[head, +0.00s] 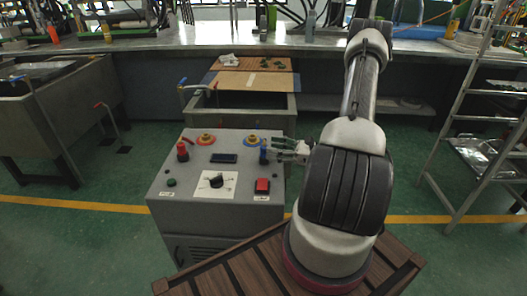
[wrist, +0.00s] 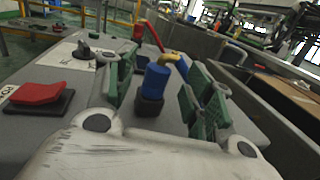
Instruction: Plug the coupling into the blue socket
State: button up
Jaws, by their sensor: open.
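The coupling, a blue cylinder on a dark base (wrist: 157,84), stands upright on the grey panel. In the head view the blue coupling (head: 263,152) is at the panel's right side. The blue socket (head: 251,140), a yellow fitting with a blue ring, is just behind and left of it. In the wrist view it is mostly hidden behind the coupling, with a yellow part (wrist: 173,57) showing. My gripper (head: 272,151) reaches in from the right. In the wrist view my gripper (wrist: 161,92) is open, its green pads on either side of the coupling with visible gaps.
The grey machine (head: 215,220) also carries a red-ringed socket (head: 205,139), a red coupling (head: 183,153), a dark display (head: 223,158), a black knob (head: 216,181) and a red button (head: 262,186). A grey tank (head: 245,104) stands behind. A ladder (head: 474,120) is at the right.

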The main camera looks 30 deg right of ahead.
aim_at(264, 145)
jog(key=x, duration=0.4)
jog(key=shift+w+a+f, duration=0.1)
jog(key=shift+w+a, duration=0.05)
jog(key=shift+w, duration=0.05)
jog(key=c, duration=1.1)
